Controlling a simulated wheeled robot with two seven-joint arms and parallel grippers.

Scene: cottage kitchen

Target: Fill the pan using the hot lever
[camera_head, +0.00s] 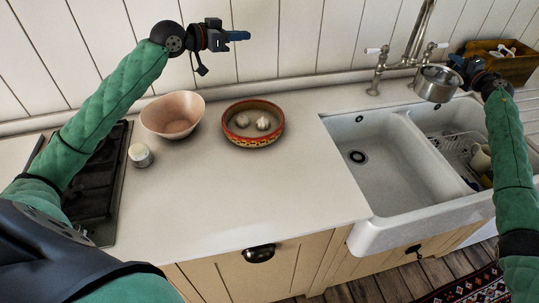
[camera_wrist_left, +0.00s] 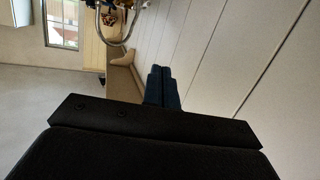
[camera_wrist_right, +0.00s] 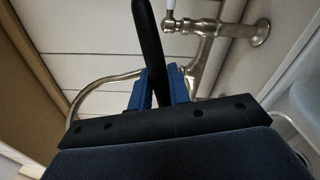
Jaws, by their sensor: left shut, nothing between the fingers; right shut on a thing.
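The metal pan (camera_head: 437,84) is held over the back of the right basin, just right of and below the tap (camera_head: 413,48). My right gripper (camera_head: 459,63) is shut on its black handle (camera_wrist_right: 147,35). The tap has a white-tipped left lever (camera_head: 374,51) and a white-tipped right lever (camera_head: 440,45); no hot marking is legible. A white-tipped lever also shows in the right wrist view (camera_wrist_right: 170,12). The spout's end is outside the head view, and the pan's inside is hard to make out. My left gripper (camera_head: 246,36) is shut and empty, raised before the wall, well left of the tap.
The white double sink (camera_head: 372,215) has a rack and a mug (camera_head: 480,157) in its right basin. A pink bowl (camera_head: 172,115), a red-brown dish (camera_head: 253,142) with pale bulbs and a small jar (camera_head: 140,155) stand on the counter. The counter's front is clear.

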